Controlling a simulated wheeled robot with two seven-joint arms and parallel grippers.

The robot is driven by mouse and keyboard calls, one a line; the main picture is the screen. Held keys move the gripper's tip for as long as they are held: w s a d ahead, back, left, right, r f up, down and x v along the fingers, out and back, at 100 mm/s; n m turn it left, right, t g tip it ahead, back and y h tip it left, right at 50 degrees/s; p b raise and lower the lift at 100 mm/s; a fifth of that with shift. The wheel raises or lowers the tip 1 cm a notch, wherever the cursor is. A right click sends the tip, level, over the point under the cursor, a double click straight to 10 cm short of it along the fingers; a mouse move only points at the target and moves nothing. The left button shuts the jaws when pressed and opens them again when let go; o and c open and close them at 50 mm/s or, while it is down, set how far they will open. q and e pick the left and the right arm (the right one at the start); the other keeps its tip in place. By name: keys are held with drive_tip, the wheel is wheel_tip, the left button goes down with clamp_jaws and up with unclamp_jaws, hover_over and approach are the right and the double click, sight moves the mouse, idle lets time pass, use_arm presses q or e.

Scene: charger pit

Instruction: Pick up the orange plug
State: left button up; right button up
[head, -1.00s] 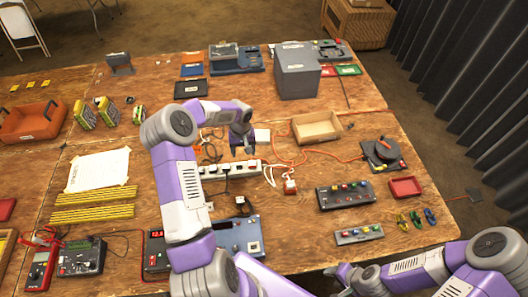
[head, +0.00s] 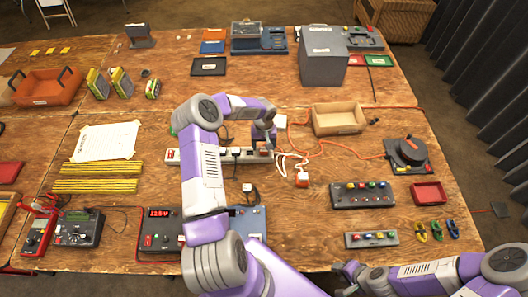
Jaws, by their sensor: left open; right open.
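A white power strip (head: 215,157) with dark plugs lies at mid-table. My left gripper (head: 265,146) is open, pointing down over the strip's right end. A small red-orange patch shows just below its fingers; I cannot tell whether it is the orange plug, or whether the fingers touch it. An orange-and-white block (head: 302,179) lies on the table right of the strip, where white and orange cords meet. My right gripper (head: 346,274) is open and empty at the bottom edge, far from the strip.
A dark button panel (head: 363,195) and a red tray (head: 429,193) are nearer. The orange cable (head: 340,146) crosses the table. My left arm hides part of the middle.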

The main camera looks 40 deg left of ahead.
use_arm(q)
drive_tip(key=shift+f, duration=0.95)
drive_tip(key=c, duration=1.2)
